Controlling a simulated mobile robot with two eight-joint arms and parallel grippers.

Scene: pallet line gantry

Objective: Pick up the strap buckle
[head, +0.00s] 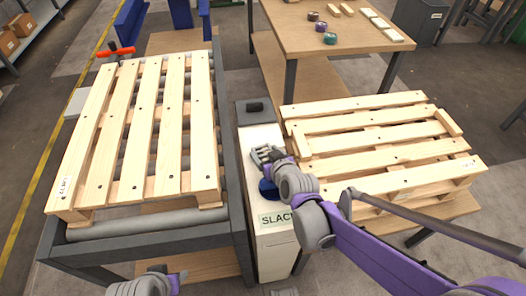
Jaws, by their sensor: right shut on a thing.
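My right gripper (262,153) is over the narrow white cabinet (262,136) between the two pallets. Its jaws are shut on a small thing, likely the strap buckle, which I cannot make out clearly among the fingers. I cannot tell whether it touches the cabinet top. My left gripper (174,281) shows only in part at the bottom edge, apart from everything on the cabinet; its jaws cannot be made out.
A dark blue round thing (268,190) and a black block (254,106) are on the cabinet, with a "SLACK" label (276,219) at its near end. Wooden pallets lie left (149,130) and right (372,137). Tape rolls (321,27) sit on the back table (290,37).

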